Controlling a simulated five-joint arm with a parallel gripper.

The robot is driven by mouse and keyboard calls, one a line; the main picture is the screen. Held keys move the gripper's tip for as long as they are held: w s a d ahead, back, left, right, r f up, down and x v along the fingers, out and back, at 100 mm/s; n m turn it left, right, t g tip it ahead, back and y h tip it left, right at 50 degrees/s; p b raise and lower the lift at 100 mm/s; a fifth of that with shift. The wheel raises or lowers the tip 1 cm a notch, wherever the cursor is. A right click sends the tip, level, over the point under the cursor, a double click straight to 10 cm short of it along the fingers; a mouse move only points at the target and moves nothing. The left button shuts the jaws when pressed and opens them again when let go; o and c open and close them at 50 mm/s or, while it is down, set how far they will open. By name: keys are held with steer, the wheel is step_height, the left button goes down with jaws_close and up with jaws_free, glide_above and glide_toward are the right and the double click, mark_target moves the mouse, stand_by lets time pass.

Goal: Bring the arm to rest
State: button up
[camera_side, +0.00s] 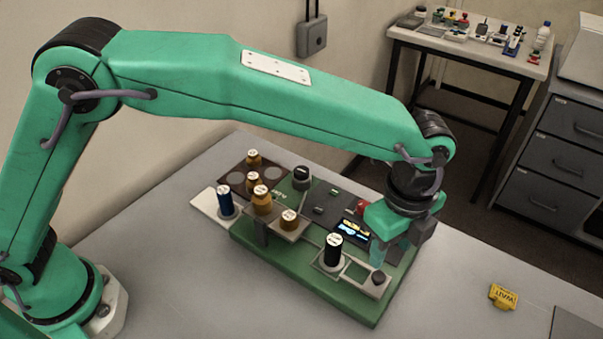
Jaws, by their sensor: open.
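My gripper (387,254) points down at the right part of the green board (318,298). Its jaws are open, and I see nothing held between them. Its fingertips are near a small lit display (353,232) and a dark knob (378,279); I cannot tell whether they touch anything. My arm is stretched out over the board from the left. A black cylinder with a white cap (333,251) stands upright in a light frame, left of the gripper and apart from it.
A blue cylinder (225,199) stands on a white pad. Several amber vials, one of them (262,203), stand at the board's left. A red button (362,207) is behind the display. A yellow tag (503,297) lies on the grey table (450,300), mostly clear at front and right.

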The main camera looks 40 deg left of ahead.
steer(key=shift+a, duration=0.1)
steer(key=a+r+n+t+h, duration=0.1)
steer(key=a+r+n, duration=0.45)
steer(key=a, duration=0.65)
steer(key=a+r+n+t, duration=0.1)
steer(key=a+r+n, duration=0.5)
steer(key=a, duration=0.5)
steer(key=s+a+n+t, duration=0.1)
steer(key=s+a+n, duration=0.4)
steer(key=s+a, duration=0.2)
steer(key=s+a+n+t+y, duration=0.1)
steer(key=s+a+n+t, duration=0.1)
steer(key=s+a+n, duration=0.4)
steer(key=s+a, duration=0.1)
steer(key=a, duration=0.4)
steer(key=shift+a+f+t, duration=0.2)
steer(key=shift+f+t, duration=0.1)
